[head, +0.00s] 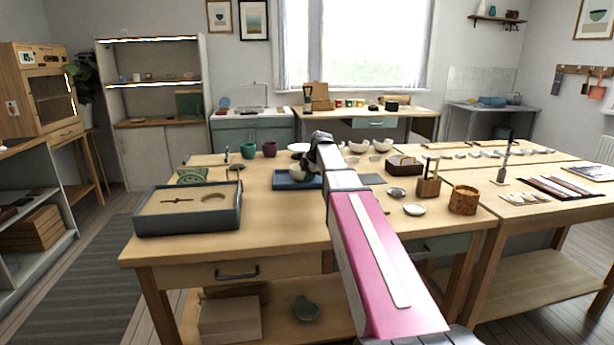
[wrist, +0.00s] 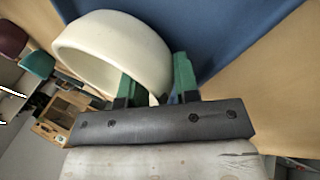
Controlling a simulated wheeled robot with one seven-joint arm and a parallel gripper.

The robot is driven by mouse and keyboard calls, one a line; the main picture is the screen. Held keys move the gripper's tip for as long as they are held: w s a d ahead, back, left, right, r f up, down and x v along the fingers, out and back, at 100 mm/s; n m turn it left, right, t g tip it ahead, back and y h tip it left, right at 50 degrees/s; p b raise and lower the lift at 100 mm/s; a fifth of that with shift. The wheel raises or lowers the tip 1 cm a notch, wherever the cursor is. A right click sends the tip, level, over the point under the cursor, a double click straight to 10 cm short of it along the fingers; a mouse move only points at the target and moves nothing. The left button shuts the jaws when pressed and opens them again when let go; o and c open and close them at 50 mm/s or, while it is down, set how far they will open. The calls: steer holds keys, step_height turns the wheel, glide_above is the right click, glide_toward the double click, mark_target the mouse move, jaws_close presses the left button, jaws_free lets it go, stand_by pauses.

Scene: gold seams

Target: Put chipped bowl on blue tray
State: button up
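The chipped bowl (wrist: 110,45) is cream-white and fills the upper left of the wrist view. A small dark mark shows low on its rim. My gripper (wrist: 158,78) has green fingers on both sides of the bowl's wall, one inside and one outside, and looks shut on it. The blue tray (wrist: 225,30) lies behind the bowl in the wrist view. In the head view the bowl (head: 298,172) shows over the blue tray (head: 284,185), partly hidden by my arm. I cannot tell whether the bowl touches the tray.
A larger blue-grey tray (head: 190,223) stands at the front left.

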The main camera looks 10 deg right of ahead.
steer(key=o, duration=0.3)
steer(key=v, duration=1.2)
steer(key=shift+r, duration=0.1)
